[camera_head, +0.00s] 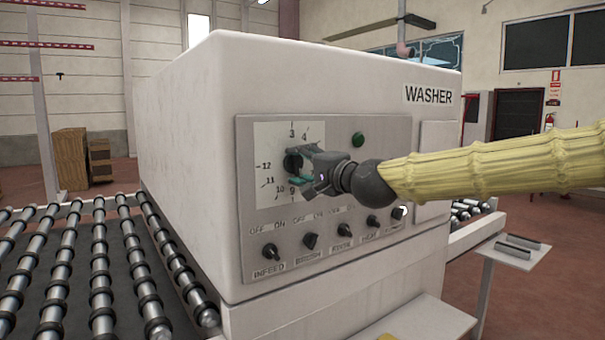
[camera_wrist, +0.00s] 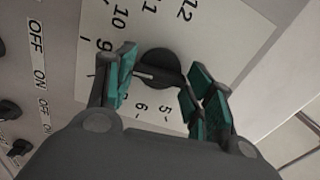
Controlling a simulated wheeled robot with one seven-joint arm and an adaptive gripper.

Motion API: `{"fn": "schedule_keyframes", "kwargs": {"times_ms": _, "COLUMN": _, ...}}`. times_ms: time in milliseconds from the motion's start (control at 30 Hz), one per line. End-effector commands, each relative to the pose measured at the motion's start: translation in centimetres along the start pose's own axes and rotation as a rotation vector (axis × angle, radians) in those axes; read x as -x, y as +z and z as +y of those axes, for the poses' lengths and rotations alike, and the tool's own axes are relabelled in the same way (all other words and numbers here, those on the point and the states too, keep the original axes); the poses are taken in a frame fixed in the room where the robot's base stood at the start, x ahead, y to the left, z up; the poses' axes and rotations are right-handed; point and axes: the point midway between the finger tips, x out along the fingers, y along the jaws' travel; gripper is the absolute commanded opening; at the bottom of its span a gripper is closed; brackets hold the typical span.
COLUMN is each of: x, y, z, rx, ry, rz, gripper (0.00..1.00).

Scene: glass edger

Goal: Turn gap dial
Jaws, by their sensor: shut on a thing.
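The gap dial (camera_head: 291,162) is a round black knob on a white numbered plate (camera_head: 265,140) at the upper left of the washer's control panel. It also shows in the wrist view (camera_wrist: 160,66), with a white pointer line toward the left finger. My gripper (camera_head: 301,166) is shut on the dial, with a green-padded finger on each side of it; it also shows in the wrist view (camera_wrist: 160,80). The fingers and wrist hide part of the numbers, so the exact reading cannot be told.
The grey panel (camera_head: 395,190) has a row of black switches, including the INFEED switch (camera_head: 270,250), below the dial. A green button (camera_head: 358,139) sits right of the plate. The WASHER body (camera_head: 190,110) stands behind, with a roller conveyor (camera_head: 100,265) at left.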

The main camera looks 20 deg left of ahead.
Motion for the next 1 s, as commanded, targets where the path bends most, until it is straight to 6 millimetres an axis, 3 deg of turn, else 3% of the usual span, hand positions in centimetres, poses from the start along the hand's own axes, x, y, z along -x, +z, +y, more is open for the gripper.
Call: {"fn": "schedule_keyframes", "kwargs": {"times_ms": 1000, "x": -0.02, "y": 0.12, "z": 0.37, "rx": 0.967, "ry": 0.002, "rz": -0.003, "gripper": 0.29}}
